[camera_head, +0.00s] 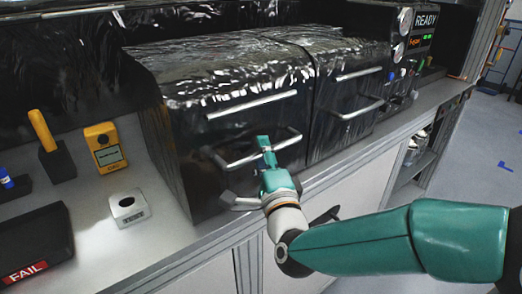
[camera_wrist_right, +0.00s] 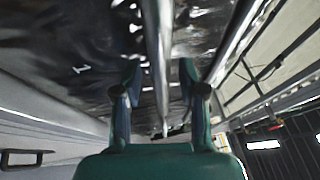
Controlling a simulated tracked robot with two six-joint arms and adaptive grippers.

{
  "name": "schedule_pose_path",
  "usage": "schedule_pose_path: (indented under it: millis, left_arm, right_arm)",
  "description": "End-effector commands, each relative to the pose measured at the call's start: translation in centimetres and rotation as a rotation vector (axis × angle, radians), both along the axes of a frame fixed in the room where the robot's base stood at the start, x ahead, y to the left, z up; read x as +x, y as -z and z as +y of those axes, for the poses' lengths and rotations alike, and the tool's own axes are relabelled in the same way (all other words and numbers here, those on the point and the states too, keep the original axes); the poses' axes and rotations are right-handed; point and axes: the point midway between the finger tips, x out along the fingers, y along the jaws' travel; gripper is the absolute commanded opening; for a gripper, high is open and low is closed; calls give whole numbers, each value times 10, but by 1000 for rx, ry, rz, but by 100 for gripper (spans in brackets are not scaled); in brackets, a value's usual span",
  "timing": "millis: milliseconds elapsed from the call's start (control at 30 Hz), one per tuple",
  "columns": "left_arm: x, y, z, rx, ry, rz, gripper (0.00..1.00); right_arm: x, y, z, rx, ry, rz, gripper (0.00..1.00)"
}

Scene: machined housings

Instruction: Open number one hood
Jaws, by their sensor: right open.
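The nearer black glossy hood (camera_head: 220,125) stands shut on the bench at centre in the head view. It has a straight silver bar (camera_head: 250,105) above and a bent silver handle (camera_head: 236,163) below. A white "1" mark (camera_wrist_right: 81,70) shows on a dark glossy surface in the right wrist view. My right gripper (camera_head: 264,145), teal, is at the bent handle. In the wrist view its two fingers (camera_wrist_right: 160,85) stand apart, with a silver bar (camera_wrist_right: 163,50) running between them. Contact with the bar cannot be told. My left gripper is not in view.
A second black hood (camera_head: 345,95) adjoins on the right, beside a panel with a READY sign (camera_head: 426,19). A yellow meter (camera_head: 106,147), a white block (camera_head: 127,207) and a FAIL box (camera_head: 35,245) sit on the bench at left. Floor (camera_head: 495,150) is clear at right.

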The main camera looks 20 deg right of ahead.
Motion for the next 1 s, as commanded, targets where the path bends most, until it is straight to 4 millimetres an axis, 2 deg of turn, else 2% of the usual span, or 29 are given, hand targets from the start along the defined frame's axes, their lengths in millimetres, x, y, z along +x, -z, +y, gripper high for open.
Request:
schedule_pose_path:
  millis: [233, 467, 800, 1000]
  left_arm:
    - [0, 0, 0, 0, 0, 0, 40]
    - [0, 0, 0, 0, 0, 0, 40]
    - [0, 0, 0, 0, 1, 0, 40]
    - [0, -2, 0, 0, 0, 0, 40]
  right_arm:
    - [1, 0, 0, 0, 0, 0, 40]
    - [0, 0, 0, 0, 0, 0, 1]
    - [0, 1, 4, 0, -1, 3, 0]
    - [1, -6, -3, -1, 6, 1, 0]
